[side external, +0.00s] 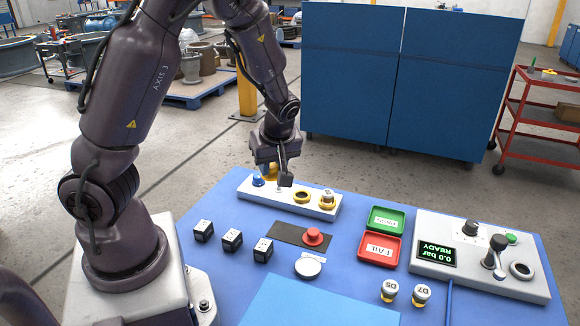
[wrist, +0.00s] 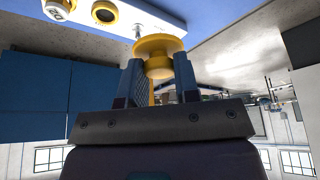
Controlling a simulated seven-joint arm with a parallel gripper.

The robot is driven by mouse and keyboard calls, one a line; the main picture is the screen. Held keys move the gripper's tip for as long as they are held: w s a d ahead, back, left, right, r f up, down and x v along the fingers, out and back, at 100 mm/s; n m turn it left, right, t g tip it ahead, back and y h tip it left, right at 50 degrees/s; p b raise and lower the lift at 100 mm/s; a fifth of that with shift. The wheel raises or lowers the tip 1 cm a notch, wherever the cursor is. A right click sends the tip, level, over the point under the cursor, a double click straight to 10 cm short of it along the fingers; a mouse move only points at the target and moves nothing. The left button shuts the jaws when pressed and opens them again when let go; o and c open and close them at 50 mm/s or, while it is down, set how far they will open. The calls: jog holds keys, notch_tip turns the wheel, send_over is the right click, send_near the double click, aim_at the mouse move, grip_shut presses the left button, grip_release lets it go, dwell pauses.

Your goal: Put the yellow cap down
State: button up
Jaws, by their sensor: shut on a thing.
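The yellow cap (wrist: 158,50) is a flanged knob, held between the two fingers of my gripper (wrist: 158,72) in the wrist view. In the side view part of the cap (side external: 269,171) shows beside my gripper (side external: 283,178), which hides the rest. The cap is over or close by the white block (side external: 318,211); I cannot tell whether they touch. In the wrist view a small metal stud (wrist: 138,31) stands on the block beside the cap. The block also carries a blue cap (side external: 257,181), a yellow ring (side external: 302,196) and a yellow-based piece with a pale top (side external: 327,199).
On the blue table stand several black labelled cubes (side external: 232,240), a red knob (side external: 314,236), a white disc (side external: 308,268), a green tray (side external: 387,219), a red tray (side external: 379,250), two yellow-white pieces (side external: 390,291) and a test unit (side external: 480,264). The front middle holds a light-blue sheet (side external: 315,302).

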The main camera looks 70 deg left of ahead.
jog(key=shift+s+d+r, duration=0.45)
jog(key=shift+s+d, duration=0.05)
jog(key=shift+s, duration=0.3)
send_over(284, 229)
jog(key=d, duration=0.1)
jog(key=f, duration=1.2)
jog(key=shift+d, duration=0.2)
jog(key=shift+f, duration=2.15)
